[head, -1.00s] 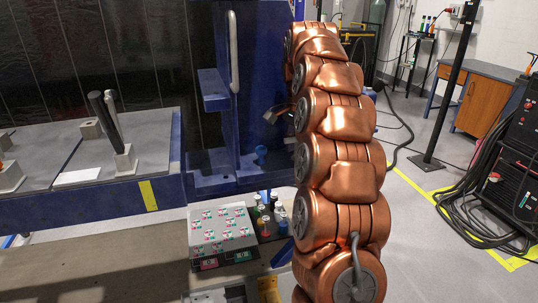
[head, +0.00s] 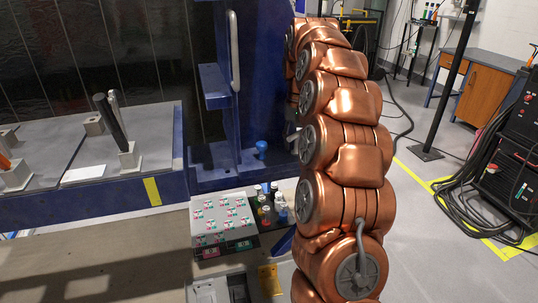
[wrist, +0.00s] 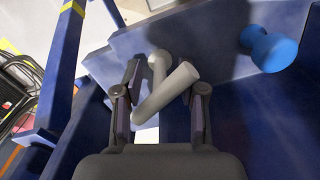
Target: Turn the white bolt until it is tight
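The white bolt (wrist: 168,92) shows in the wrist view as a pale slanted bar crossing a second pale cylinder. It lies between the two fingers of my gripper (wrist: 165,82). The fingers are spread, one on each side. The bar's lower end is close to the left finger and its upper end is near the right fingertip; I cannot tell whether either touches. A gap shows between the bar and the lower right finger. In the head view my copper arm hides the bolt and most of the gripper.
A blue knob (wrist: 268,49) stands on the blue frame right of the bolt; it also shows in the head view (head: 261,149). A blue post (wrist: 62,75) rises at left in the wrist view. A button panel (head: 223,219) and small bottles (head: 271,205) stand below the frame.

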